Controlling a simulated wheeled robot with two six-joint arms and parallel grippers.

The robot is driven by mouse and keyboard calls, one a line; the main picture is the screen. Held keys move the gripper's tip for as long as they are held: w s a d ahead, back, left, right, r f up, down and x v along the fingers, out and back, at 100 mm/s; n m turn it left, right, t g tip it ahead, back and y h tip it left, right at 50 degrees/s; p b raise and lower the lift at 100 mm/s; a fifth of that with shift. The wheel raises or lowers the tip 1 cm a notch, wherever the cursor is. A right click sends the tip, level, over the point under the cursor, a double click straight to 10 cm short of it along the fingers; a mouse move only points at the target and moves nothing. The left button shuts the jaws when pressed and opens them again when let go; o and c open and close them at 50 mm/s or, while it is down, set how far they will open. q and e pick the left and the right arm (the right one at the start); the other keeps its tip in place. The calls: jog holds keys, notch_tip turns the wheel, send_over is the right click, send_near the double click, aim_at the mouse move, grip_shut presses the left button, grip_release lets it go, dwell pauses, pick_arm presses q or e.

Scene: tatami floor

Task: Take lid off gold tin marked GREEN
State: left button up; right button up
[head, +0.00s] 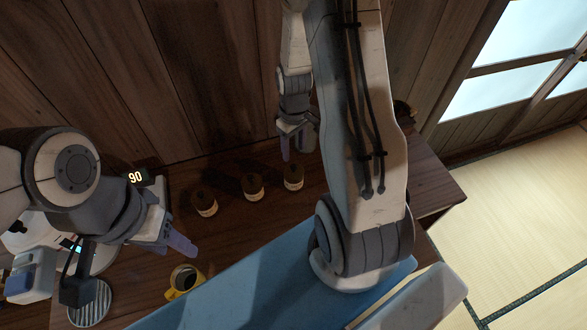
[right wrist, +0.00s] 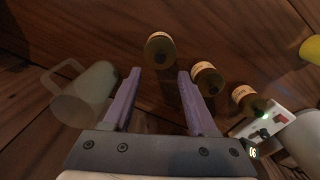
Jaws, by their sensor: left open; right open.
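Three dark gold tins stand in a row on the dark wooden table: a left tin (head: 204,204), a middle tin (head: 252,188) and a right tin (head: 293,178). Each has a pale label band and a dark knob on top; the labels are too small to read. My right gripper (head: 297,143) is open and empty, just behind the right tin. In the right wrist view that tin (right wrist: 159,48) is ahead of the parted fingers (right wrist: 158,98), apart from them. The other tins (right wrist: 207,78) (right wrist: 248,101) sit off to the right. My left gripper (head: 177,239) is open and empty near the yellow mug.
A yellow mug (head: 186,279) stands at the front left. A display reading 90 (head: 137,177) and a striped round coaster (head: 90,303) are at the left. A translucent mug (right wrist: 86,95) stands left of my right gripper in the wrist view. A wooden wall (head: 180,80) rises behind the table.

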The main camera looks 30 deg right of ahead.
aim_at(294, 166)
notch_tip(294, 166, down, 3)
jog(key=shift+r, duration=0.2)
jog(key=shift+f+p, duration=0.45)
jog(key=shift+p, duration=0.1)
notch_tip(294, 166, down, 3)
jog(key=shift+f+p, duration=0.1)
jog(key=shift+p, duration=0.55)
jog(key=shift+f, duration=0.55)
grip_shut()
